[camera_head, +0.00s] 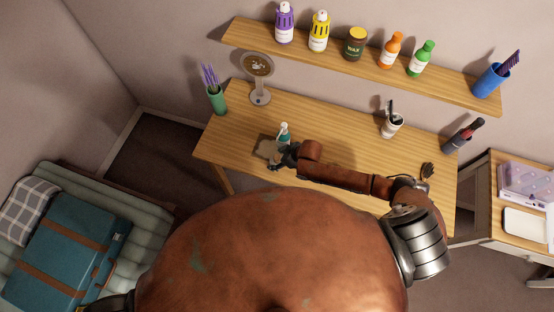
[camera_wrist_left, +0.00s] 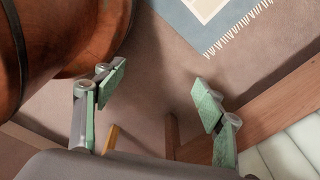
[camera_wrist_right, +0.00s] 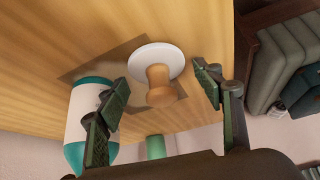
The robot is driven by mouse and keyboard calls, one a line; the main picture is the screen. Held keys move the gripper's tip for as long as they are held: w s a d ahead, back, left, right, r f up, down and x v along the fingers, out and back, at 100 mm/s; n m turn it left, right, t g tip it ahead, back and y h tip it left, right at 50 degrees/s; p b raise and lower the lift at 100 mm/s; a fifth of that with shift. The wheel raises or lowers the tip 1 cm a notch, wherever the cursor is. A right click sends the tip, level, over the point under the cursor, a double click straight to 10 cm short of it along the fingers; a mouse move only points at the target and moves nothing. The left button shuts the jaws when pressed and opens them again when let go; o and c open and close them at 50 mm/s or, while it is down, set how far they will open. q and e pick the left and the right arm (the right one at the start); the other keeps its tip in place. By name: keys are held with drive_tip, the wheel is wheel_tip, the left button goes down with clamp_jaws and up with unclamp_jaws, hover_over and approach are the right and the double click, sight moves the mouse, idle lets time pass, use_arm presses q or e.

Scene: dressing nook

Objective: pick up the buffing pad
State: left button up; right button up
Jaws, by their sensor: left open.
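The buffing pad shows in the right wrist view as a white disc (camera_wrist_right: 154,60) with a wooden knob handle (camera_wrist_right: 160,88). It sits on a thin brownish square (camera_wrist_right: 132,120) on the wooden table. In the head view my right gripper (camera_head: 287,158) hides the pad, and part of the square (camera_head: 264,149) shows beside it. In the right wrist view my right gripper (camera_wrist_right: 163,84) is open, its fingers apart on either side of the handle. I cannot tell whether they touch it. My left gripper (camera_wrist_left: 159,95) is open and empty above the floor.
A white bottle with teal ends (camera_wrist_right: 88,115) stands close beside the right gripper's left finger; it also shows in the head view (camera_head: 284,132). A round stand (camera_head: 259,80), green vase (camera_head: 217,98) and white cup (camera_head: 391,124) stand farther off. The table's left front is clear.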

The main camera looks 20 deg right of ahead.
sight(276, 156)
drive_tip(key=c, duration=0.9)
drive_tip(key=shift+c, duration=0.2)
drive_tip(key=shift+r, duration=0.1)
drive_tip(key=shift+r, duration=0.2)
wheel_tip(276, 156, up, 2)
drive_tip(key=shift+r, duration=0.2)
drive_tip(key=s+a+r, duration=0.2)
drive_tip(key=s+r, duration=0.3)
drive_tip(key=s, duration=0.1)
drive_tip(key=s+a+r, duration=0.2)
drive_tip(key=s+r, duration=0.3)
drive_tip(key=s, duration=0.2)
drive_tip(key=shift+a+b, duration=0.3)
drive_tip(key=shift+a, duration=0.05)
drive_tip(key=shift+s, duration=0.1)
